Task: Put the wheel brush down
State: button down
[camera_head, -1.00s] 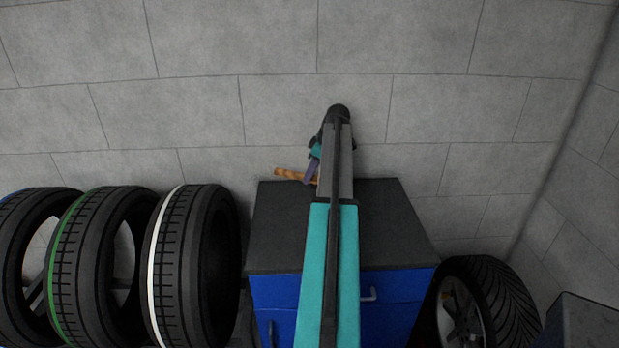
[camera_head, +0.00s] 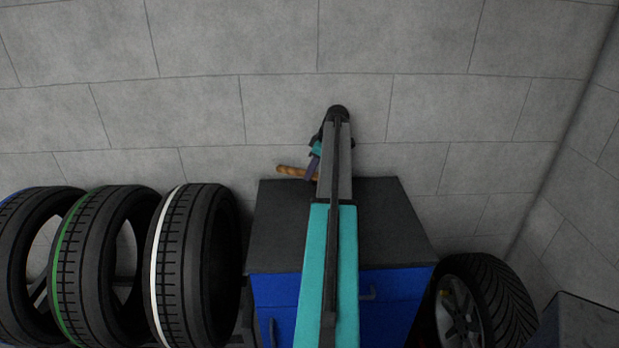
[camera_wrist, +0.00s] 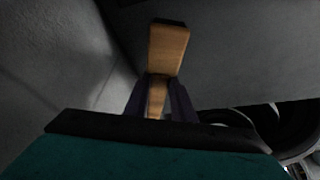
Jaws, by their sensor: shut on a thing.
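The wheel brush (camera_head: 291,170) shows as a light-brown wooden piece left of my arm, at the back of the cabinet near the wall. In the wrist view the wheel brush (camera_wrist: 167,52) points away from me, its wide wooden end outward. My gripper (camera_wrist: 158,98) is shut on its narrower part. In the head view my gripper (camera_head: 313,167) is small and partly hidden by my arm. I cannot tell whether the brush touches the cabinet top. Its bristles are not clearly visible.
The blue cabinet (camera_head: 390,292) has a dark top (camera_head: 385,225), bare on both sides of my arm. Several tyres stand at the left, including a white-striped tyre (camera_head: 190,265). Another tyre (camera_head: 490,300) leans at the right. A grey block wall (camera_head: 450,110) stands close behind.

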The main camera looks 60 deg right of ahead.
jog(key=shift+f+p, duration=0.35)
jog(key=shift+f, duration=0.85)
jog(key=c, duration=1.5)
grip_release()
jog(key=shift+f, duration=0.1)
jog(key=shift+s+r, duration=0.1)
jog(key=shift+r, duration=0.15)
jog(key=shift+b+v, duration=1.4)
jog(key=shift+v, duration=4.5)
